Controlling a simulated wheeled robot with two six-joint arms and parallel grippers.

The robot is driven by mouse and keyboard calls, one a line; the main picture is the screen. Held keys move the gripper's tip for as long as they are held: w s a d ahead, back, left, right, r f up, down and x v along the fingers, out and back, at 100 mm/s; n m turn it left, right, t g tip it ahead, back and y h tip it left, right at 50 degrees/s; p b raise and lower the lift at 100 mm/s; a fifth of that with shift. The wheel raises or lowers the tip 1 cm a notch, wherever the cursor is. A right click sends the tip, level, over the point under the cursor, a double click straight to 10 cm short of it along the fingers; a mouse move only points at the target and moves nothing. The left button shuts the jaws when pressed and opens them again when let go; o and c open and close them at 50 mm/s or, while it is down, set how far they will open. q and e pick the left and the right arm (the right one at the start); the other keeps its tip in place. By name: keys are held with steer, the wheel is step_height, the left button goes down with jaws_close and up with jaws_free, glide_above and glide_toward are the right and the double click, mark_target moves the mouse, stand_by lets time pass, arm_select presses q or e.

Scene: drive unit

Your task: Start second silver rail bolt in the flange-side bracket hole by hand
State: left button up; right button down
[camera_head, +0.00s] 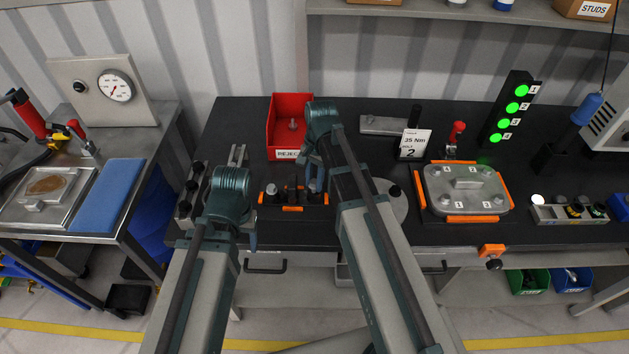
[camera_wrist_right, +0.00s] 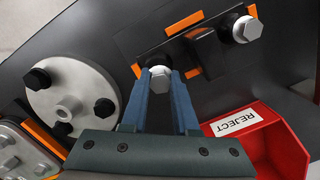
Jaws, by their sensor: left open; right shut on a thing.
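The black bracket with orange edging (camera_head: 290,208) lies on the bench. One silver bolt (camera_head: 271,188) stands at its left end, away from the flange; it also shows in the right wrist view (camera_wrist_right: 246,29). My right gripper (camera_wrist_right: 161,80) is shut on a second silver bolt (camera_wrist_right: 160,73) at the bracket's flange-side end. Its head shows between the blue fingertips; its shank is hidden, so I cannot tell how far it sits in the hole. In the head view my right gripper (camera_head: 314,180) hangs over that end. My left gripper (camera_head: 251,238) is open and empty near the bench's front edge.
The round grey flange (camera_wrist_right: 93,80) with black bolts is beside the bracket. The red reject bin (camera_head: 291,115) stands behind it. A torque card (camera_head: 413,143) stands at the back.

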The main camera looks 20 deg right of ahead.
steer(key=m, duration=0.5)
steer(key=shift+s+m+t, duration=0.15)
steer(key=shift+m+t, duration=0.15)
steer(key=shift+m, duration=0.1)
steer(key=m, duration=0.5)
steer(key=shift+t, duration=0.3)
steer(key=c, duration=0.7)
jaws_free()
steer(key=n, duration=0.7)
steer(key=shift+r+g, duration=0.1)
steer(key=shift+g, duration=0.3)
steer(key=n, duration=0.6)
steer(key=shift+g, duration=0.3)
